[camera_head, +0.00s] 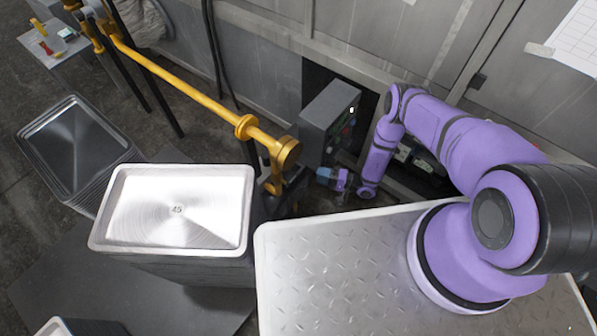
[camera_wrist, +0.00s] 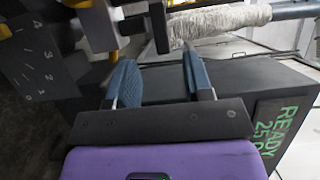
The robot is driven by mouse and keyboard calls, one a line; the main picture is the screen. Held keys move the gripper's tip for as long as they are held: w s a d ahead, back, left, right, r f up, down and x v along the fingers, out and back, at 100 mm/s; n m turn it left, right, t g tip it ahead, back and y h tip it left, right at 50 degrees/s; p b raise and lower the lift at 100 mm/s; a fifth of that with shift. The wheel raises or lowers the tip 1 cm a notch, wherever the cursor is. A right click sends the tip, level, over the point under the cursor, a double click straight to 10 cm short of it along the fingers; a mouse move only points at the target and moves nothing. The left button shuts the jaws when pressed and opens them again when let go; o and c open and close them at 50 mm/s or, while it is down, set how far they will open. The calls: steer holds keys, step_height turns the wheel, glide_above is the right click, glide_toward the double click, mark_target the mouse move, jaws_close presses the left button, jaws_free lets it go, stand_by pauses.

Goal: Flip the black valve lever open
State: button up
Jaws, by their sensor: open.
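My gripper (camera_wrist: 160,65) is open, its two blue fingers apart with nothing between them. In the head view my gripper (camera_head: 322,175) is low beside the end of the yellow pipe (camera_head: 205,97), to the right of the valve parts below it. In the wrist view a dark bar, which looks like the black valve lever (camera_wrist: 159,28), stands just beyond the fingertips, near the middle of the gap. I cannot tell whether it touches a finger. In the head view the lever is too small and dark to make out clearly.
A grey control box (camera_head: 328,112) stands close behind my gripper. It also shows in the wrist view with green "READY" lettering (camera_wrist: 272,130). A dark numbered plate (camera_wrist: 45,75) is at the left. A stack of metal pans (camera_head: 178,207) stands left of the valve.

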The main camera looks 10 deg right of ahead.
mark_target(302, 171)
steer(key=x, duration=0.8)
steer(key=shift+w+a, duration=0.2)
steer(key=shift+a, duration=0.15)
jaws_close()
